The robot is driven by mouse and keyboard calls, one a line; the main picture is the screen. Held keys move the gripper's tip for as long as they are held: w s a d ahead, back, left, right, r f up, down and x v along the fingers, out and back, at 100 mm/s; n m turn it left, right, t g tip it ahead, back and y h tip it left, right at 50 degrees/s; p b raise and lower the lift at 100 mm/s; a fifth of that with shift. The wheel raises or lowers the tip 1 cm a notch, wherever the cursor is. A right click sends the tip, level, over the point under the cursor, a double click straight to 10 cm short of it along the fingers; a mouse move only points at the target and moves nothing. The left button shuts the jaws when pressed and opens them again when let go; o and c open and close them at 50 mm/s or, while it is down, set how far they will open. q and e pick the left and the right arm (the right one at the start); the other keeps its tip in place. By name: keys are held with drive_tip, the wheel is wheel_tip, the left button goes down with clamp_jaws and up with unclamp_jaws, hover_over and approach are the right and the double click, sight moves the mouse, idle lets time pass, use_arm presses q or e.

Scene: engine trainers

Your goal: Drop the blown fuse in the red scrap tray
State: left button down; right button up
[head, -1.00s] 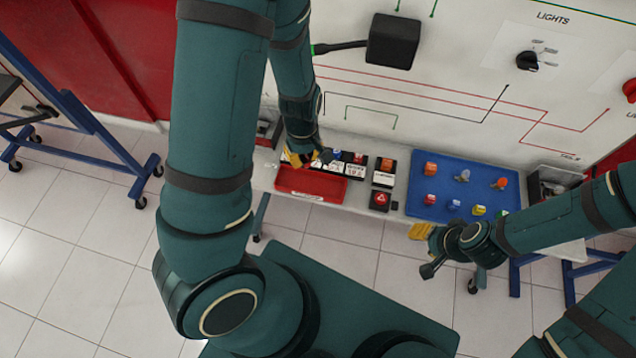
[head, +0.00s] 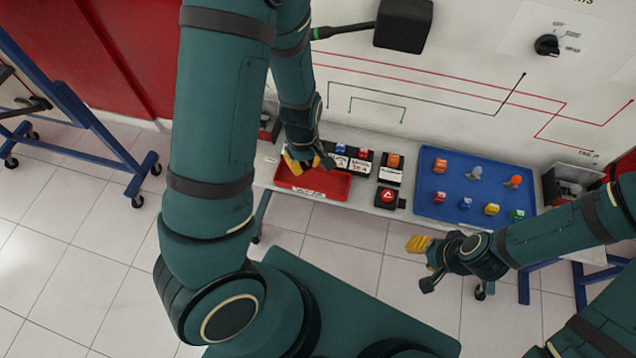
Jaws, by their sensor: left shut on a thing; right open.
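The red scrap tray (head: 335,186) lies at the left front of the bench, with a white label on its front edge. My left gripper (head: 309,164), with yellow fingers, is over the back left part of the tray. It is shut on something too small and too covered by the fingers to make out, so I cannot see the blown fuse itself. My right gripper (head: 420,244) is open and empty, in front of the bench edge and below the blue mat.
Fuse holders (head: 352,162) with blue and red fuses stand just behind the tray. A relay block (head: 390,170) and a red-triangle button (head: 388,196) are right of it. A blue tray (head: 430,205) holds several coloured fuses and bulbs. A grey bin (head: 570,182) stands at the far right.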

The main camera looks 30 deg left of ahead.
use_arm(q)
drive_tip(key=c, duration=0.9)
unclamp_jaws()
drive_tip(key=shift+r, duration=0.15)
wheel_tip(320, 180, up, 12)
drive_tip(key=shift+f, duration=0.1)
drive_tip(key=shift+f, duration=0.1)
drive_tip(key=s+d+f+m+h, duration=0.1)
drive_tip(key=d+f+m, duration=0.2)
drive_tip(key=f, duration=0.3)
drive_tip(key=s+d+f+m+t+h, duration=0.1)
drive_tip(key=s+d+f+m, duration=0.1)
drive_tip(key=d+f, duration=0.4)
drive_tip(key=s+d+f+m+h, duration=0.1)
drive_tip(key=d+f+m, duration=0.3)
drive_tip(key=f, duration=0.3)
drive_tip(key=shift+s+d+m+t+h, duration=0.3)
drive_tip(key=shift+s+d+m+h, duration=0.1)
drive_tip(key=shift+d, duration=0.35)
